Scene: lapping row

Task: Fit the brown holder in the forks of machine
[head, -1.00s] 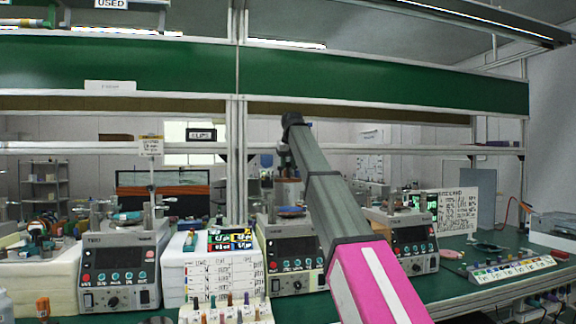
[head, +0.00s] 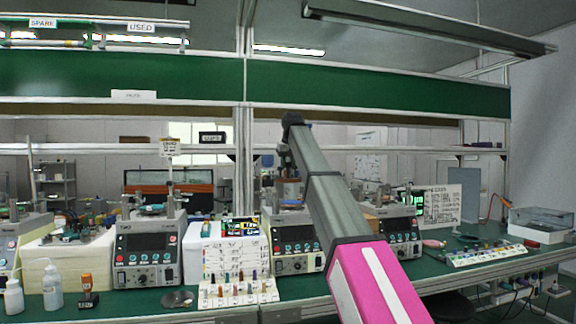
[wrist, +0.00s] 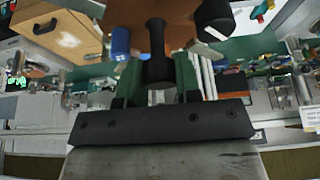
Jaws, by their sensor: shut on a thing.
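My gripper (wrist: 157,80) shows from behind in the wrist view, its two green-padded fingers shut on the black stem of a brown holder (wrist: 178,14). The brown body lies beyond the fingertips, partly cut off by the top edge. A blue cylinder (wrist: 120,41) and a black cylinder (wrist: 214,18) are on either side of the stem. In the head view, my arm reaches to the middle machine (head: 297,243), with my gripper (head: 287,170) over its top and small in the picture. The machine's forks cannot be made out, nor can contact between holder and machine.
Machine TWO (head: 149,250) stands left and another machine (head: 402,236) right. A white box (head: 222,250) with a pen rack (head: 238,290) stands left of the middle machine. Bottles (head: 53,286) are front left. An upright post and the green shelf (head: 375,90) are behind.

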